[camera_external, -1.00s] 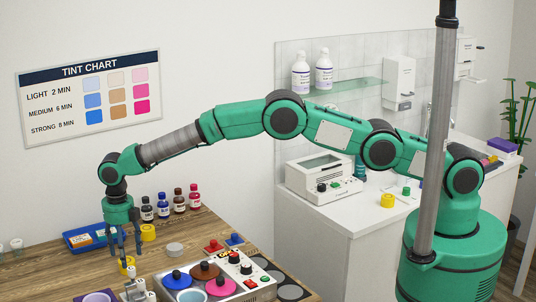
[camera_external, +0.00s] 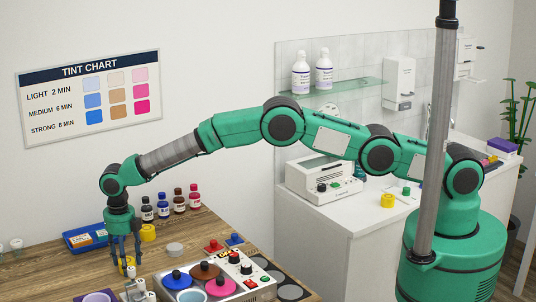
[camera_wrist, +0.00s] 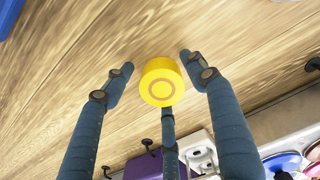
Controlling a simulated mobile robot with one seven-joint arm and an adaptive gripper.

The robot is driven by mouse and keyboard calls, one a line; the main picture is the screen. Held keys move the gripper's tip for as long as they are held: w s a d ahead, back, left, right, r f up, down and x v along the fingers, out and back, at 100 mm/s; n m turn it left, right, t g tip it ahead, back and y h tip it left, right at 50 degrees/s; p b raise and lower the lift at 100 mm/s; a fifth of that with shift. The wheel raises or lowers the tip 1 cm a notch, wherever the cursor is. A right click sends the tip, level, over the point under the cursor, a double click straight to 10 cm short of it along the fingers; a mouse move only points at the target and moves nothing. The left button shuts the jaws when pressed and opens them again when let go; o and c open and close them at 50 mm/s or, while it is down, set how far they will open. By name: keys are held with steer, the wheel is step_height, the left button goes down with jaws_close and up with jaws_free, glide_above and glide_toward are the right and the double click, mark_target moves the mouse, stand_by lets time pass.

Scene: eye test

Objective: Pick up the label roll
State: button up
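The likely label roll is a short yellow cylinder with a ring marked on its top; it stands on the wooden table below my gripper in the external view (camera_external: 127,268) and near the middle of the wrist view (camera_wrist: 161,82). My gripper (camera_external: 126,262) points down over it. In the wrist view my gripper (camera_wrist: 158,78) has its fingers spread around the roll, one to the left, one to the right and one below it. A gap shows at the left finger; I cannot tell whether the other fingers touch. The fingers partly hide the roll in the external view.
A second yellow roll (camera_external: 148,233) stands behind my gripper, near dark bottles (camera_external: 163,207) and a blue tray (camera_external: 80,246). A third yellow piece (camera_external: 387,201) is on the white counter. A metal device with coloured lids (camera_external: 228,285) stands to the right. A purple item (camera_wrist: 143,165) is near the wrist view's bottom.

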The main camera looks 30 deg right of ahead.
steer(key=c, duration=0.8)
steer(key=shift+r, duration=0.15)
steer(key=shift+r, duration=1.7)
steer(key=shift+s+d+r, duration=0.2)
steer(key=shift+s+d, duration=1.3)
steer(key=shift+d, duration=0.7)
steer(key=shift+s+d+r, duration=0.25)
steer(key=shift+s+d, duration=1.25)
steer(key=shift+d, duration=0.7)
steer(key=shift+s+d+r, duration=0.2)
steer(key=shift+s+d, duration=1.3)
steer(key=shift+d, duration=0.7)
